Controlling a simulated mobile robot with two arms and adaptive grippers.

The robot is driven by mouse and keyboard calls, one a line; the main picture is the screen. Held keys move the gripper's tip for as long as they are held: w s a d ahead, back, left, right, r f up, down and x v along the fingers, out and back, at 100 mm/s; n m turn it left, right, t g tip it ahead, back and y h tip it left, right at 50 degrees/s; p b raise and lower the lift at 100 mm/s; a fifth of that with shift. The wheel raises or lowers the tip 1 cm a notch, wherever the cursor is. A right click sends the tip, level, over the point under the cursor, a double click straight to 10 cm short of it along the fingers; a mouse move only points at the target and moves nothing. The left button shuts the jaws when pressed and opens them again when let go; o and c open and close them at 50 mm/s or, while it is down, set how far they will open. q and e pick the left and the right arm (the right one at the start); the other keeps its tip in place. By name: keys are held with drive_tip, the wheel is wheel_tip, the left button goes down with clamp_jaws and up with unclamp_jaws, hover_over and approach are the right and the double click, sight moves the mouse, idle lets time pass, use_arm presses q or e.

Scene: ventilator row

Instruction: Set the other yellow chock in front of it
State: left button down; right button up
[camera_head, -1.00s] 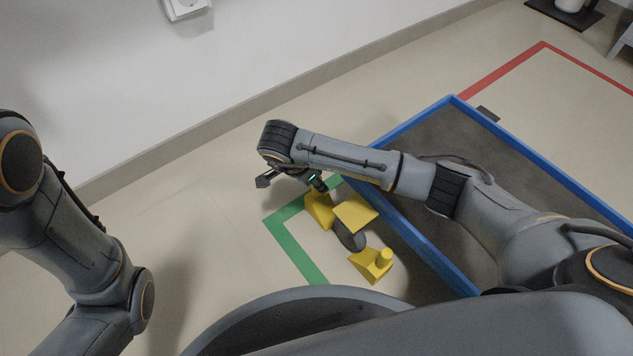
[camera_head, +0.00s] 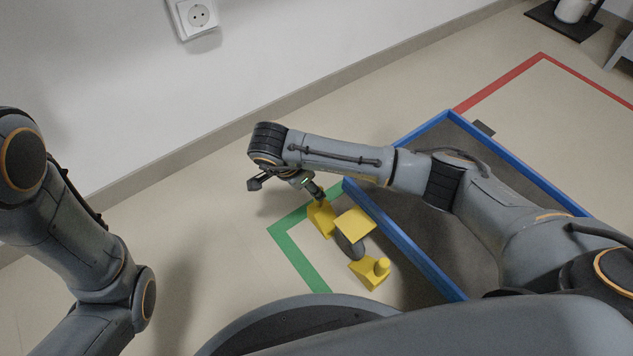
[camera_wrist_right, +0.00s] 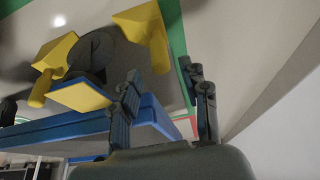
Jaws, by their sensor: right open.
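One yellow chock (camera_head: 321,219) stands on the floor at the far side of a dark wheel (camera_head: 350,245) under a yellow plate (camera_head: 355,223). A second yellow chock (camera_head: 369,272) with a round knob lies on the wheel's near side. In the right wrist view, the first chock (camera_wrist_right: 147,32) is at the top and the knobbed one (camera_wrist_right: 52,62) at the left. My right gripper (camera_head: 288,189) is open above the floor, one finger close over the first chock; contact is unclear. Its fingers (camera_wrist_right: 165,98) have nothing between them. My left gripper is out of view.
A blue-rimmed tray (camera_head: 408,244) with a dark floor lies right of the wheel, under my right arm. Green tape (camera_head: 298,262) marks a corner around the chocks. The wall with a socket (camera_head: 198,16) is behind. Floor left of the tape is clear.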

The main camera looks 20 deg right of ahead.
drive_tip(key=p+v, duration=0.3)
drive_tip(key=v, duration=0.2)
drive_tip(key=shift+a+r, duration=0.1)
drive_tip(key=shift+r, duration=0.2)
